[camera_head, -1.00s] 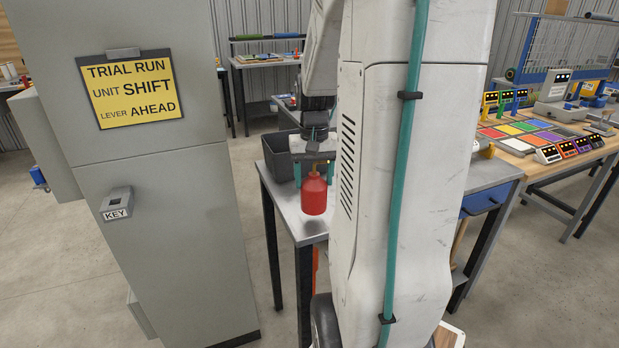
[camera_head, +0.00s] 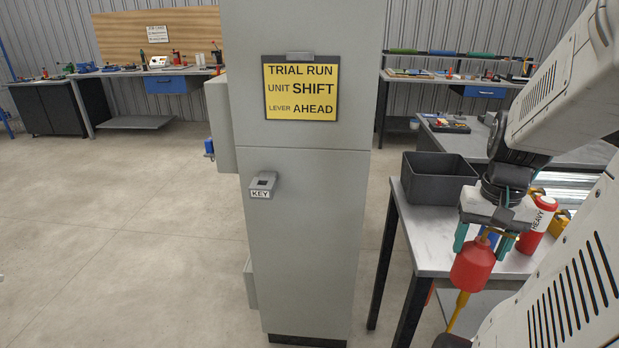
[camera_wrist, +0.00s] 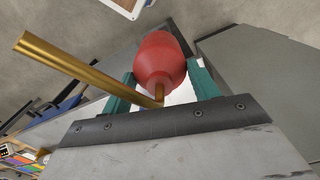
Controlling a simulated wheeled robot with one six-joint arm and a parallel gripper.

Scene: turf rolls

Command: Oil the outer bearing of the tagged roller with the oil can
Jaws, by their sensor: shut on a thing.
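My gripper (camera_head: 484,240) has teal fingers and is shut on a red oil can (camera_head: 472,266) with a brass spout. The can hangs below the gripper at the right of the head view, in front of the grey side table. In the wrist view the red can (camera_wrist: 158,60) sits between the teal fingers, and its brass spout (camera_wrist: 80,65) reaches to the upper left. The tagged roller and its outer bearing do not show clearly in any view.
A grey cabinet (camera_head: 305,210) with a yellow sign (camera_head: 300,90) and a key box (camera_head: 263,185) stands mid-view. A side table (camera_head: 428,235) carries a dark bin (camera_head: 436,185) and a red "HEAVY" bottle (camera_head: 537,222). Open floor (camera_head: 110,230) lies to the left.

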